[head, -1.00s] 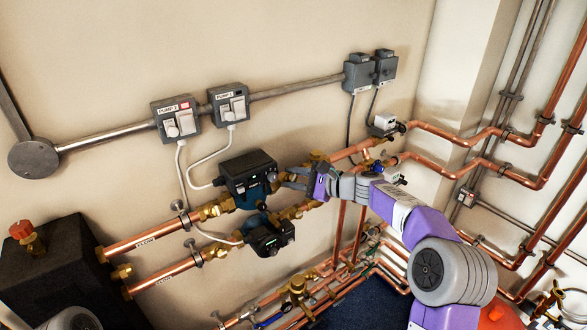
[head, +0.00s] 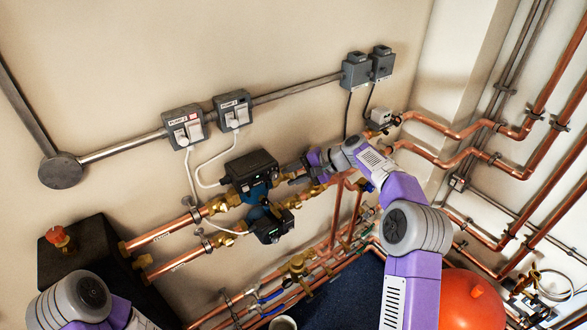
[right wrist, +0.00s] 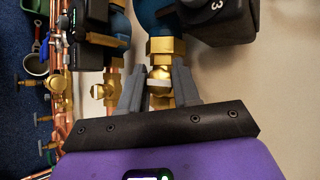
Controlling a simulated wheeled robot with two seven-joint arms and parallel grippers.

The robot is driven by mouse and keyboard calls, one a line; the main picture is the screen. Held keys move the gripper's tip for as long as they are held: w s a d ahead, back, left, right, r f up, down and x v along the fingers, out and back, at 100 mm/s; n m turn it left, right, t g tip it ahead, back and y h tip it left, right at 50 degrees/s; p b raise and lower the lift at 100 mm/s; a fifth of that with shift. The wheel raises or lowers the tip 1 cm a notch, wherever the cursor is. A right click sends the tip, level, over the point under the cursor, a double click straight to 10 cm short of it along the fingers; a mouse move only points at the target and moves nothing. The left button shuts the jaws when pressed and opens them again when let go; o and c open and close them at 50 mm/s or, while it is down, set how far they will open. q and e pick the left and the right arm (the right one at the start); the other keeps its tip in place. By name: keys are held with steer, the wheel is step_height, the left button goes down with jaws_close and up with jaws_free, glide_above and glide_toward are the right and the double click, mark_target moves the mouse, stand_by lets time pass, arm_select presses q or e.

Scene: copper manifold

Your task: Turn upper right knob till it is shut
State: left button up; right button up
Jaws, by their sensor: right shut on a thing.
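The upper right knob (right wrist: 158,92), a small pale handle on a brass valve (right wrist: 164,55) beside the upper pump, shows between my fingers in the right wrist view. My right gripper (right wrist: 157,88) is shut on it, one grey finger on each side. In the head view my right gripper (head: 298,172) is at the right end of the upper pump (head: 252,170) and hides most of the knob. Another brass valve (right wrist: 99,92) with a pale handle is on the lower pipe, apart from the fingers. My left gripper is out of view; only part of my left arm shows at bottom left.
The lower pump (head: 272,223) sits just below the upper one. Copper pipes (head: 420,120) run right of my gripper and along the right wall. Switch boxes (head: 234,110) with white cables are above. A red vessel (head: 474,300) stands at lower right.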

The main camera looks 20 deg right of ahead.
steer(key=shift+n, duration=0.4)
steer(key=shift+p, duration=0.3)
steer(key=o, duration=0.8)
steer(key=shift+c, duration=0.2)
steer(key=shift+a, duration=0.1)
steer(key=v, duration=0.7)
steer(key=shift+r, duration=0.3)
